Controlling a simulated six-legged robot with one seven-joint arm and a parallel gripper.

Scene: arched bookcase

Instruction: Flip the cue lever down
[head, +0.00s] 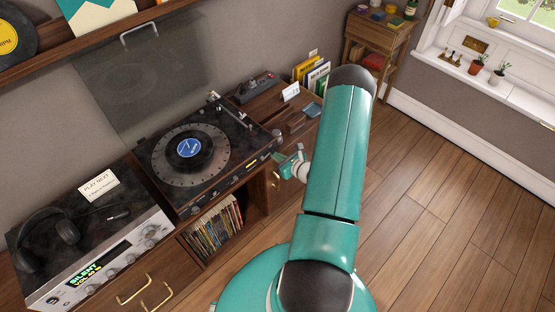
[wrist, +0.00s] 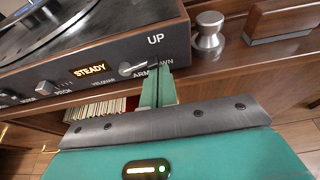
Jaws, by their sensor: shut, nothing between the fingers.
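The turntable (head: 228,165) stands on the wooden cabinet with a record on its platter. Its front panel (wrist: 85,70) fills the upper left of the wrist view. The small silver cue lever (wrist: 132,68) sits on that panel, below the "UP" label and left of a partly covered label ending in "WN". It points sideways, its right end near my fingertips. My gripper (wrist: 160,78) is shut and empty, its green fingertips at the panel just right of the lever. I cannot tell whether they touch it. In the head view, my gripper (head: 287,165) is by the turntable's front right corner.
A silver knob-shaped piece (wrist: 208,38) stands on the cabinet top right of the turntable. A raised clear lid (head: 150,75) is behind the platter. An amplifier with headphones (head: 48,240) is at left. Records (head: 213,228) fill the shelf below. The floor at right is clear.

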